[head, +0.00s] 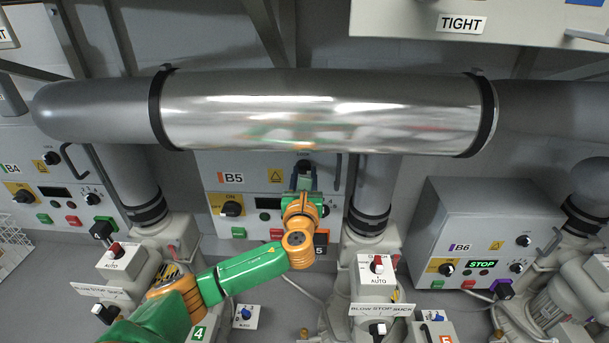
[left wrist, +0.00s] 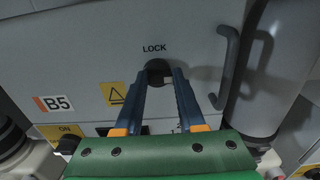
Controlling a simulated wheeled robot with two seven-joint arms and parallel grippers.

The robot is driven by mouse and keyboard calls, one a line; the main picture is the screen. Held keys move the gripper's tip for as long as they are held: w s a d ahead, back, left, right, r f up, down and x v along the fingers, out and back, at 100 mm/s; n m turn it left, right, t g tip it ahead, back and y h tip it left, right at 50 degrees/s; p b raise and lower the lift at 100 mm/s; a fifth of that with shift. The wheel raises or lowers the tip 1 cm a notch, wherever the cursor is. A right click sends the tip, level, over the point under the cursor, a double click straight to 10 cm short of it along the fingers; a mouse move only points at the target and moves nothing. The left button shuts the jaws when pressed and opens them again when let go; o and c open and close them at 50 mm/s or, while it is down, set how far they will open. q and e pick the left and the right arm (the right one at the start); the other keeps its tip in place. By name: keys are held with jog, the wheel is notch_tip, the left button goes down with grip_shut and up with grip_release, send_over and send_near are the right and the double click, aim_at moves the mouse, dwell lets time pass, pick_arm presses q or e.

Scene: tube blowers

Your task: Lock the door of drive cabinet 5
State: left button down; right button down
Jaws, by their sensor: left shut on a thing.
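Drive cabinet 5 (head: 252,172) is the grey cabinet marked B5, behind the shiny pipe in the head view. In the left wrist view its door (left wrist: 200,50) carries the word LOCK above a round dark lock knob (left wrist: 157,68). My left gripper (head: 304,172) reaches up to the knob. In the left wrist view the fingertips of the left gripper (left wrist: 160,75) are shut on the knob, one on each side. The knob's lower part is hidden by the fingers, so its turn position cannot be read. The door looks flush. My right gripper is not in view.
A large shiny pipe (head: 320,110) runs across above my left arm. A door handle (left wrist: 224,65) stands out right of the lock. Cabinet B6 (head: 490,235), with a lit STOP display, stands at the right. Blower units (head: 375,275) with AUTO switches stand in front.

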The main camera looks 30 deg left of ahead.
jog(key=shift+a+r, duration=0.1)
pick_arm(q)
jog(key=shift+n+p, duration=0.3)
jog(key=shift+n, duration=0.5)
jog(key=n, duration=0.2)
jog(key=shift+n, duration=0.3)
jog(key=n, duration=0.2)
jog(key=shift+s+a+n+p, duration=0.1)
jog(key=shift+n+p, duration=0.25)
jog(key=shift+n, duration=0.05)
jog(key=n, duration=0.3)
jog(key=shift+n, duration=0.3)
jog(key=n, duration=0.3)
jog(key=shift+a+n+b, duration=0.15)
jog(key=shift+n+b, duration=0.15)
jog(key=shift+b, duration=0.05)
jog(key=shift+s+a+n+b, duration=0.1)
jog(key=shift+n+b, duration=0.2)
jog(key=shift+n, duration=1.5)
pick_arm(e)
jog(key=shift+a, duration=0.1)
